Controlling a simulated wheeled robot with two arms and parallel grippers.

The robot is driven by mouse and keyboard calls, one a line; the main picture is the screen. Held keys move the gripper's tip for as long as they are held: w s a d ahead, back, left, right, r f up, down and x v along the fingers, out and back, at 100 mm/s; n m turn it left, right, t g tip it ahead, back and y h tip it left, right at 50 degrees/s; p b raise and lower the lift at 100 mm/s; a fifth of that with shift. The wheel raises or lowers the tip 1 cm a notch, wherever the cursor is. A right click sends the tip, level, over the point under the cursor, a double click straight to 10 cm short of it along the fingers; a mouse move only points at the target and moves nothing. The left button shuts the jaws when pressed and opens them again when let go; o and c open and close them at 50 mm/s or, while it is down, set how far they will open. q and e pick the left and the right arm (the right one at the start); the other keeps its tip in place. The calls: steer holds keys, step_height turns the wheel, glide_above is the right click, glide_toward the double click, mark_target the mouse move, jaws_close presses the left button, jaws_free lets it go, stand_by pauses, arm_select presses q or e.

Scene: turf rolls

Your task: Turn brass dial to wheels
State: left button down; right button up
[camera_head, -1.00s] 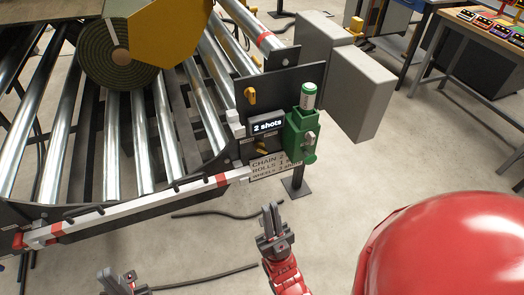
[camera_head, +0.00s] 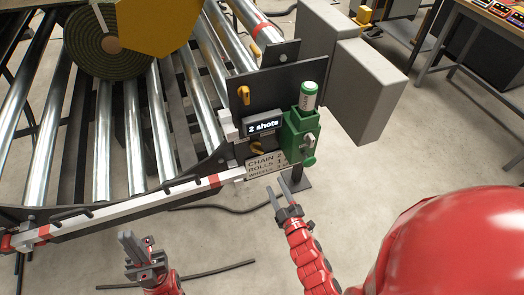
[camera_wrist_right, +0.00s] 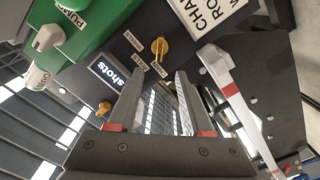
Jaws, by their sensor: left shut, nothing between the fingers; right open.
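The brass dial (camera_head: 257,147) is on the dark panel, below the "2 shots" display (camera_head: 264,125) and above a sign. My left gripper (camera_head: 130,242) is shut and empty at the lower left, below the white rail.
A second yellow knob (camera_head: 244,95) sits higher on the panel. A green pump unit (camera_head: 299,135) is right of the display. The sign (camera_head: 266,164) hangs at the panel's lower edge. Grey boxes (camera_head: 367,90) stand to the right. The roller bed (camera_head: 130,130) carries a turf roll (camera_head: 92,45).

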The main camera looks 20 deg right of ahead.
mark_target(259, 152)
steer(key=w+p, duration=0.1)
steer(key=w, duration=0.6)
steer(key=w+p, duration=0.1)
steer(key=w, duration=0.6)
steer(key=shift+w+a+r, duration=0.1)
steer(key=shift+a, duration=0.1)
steer(key=shift+w+a, duration=0.1)
steer(key=shift+w, duration=0.5)
steer(key=shift+c, duration=0.2)
jaws_close()
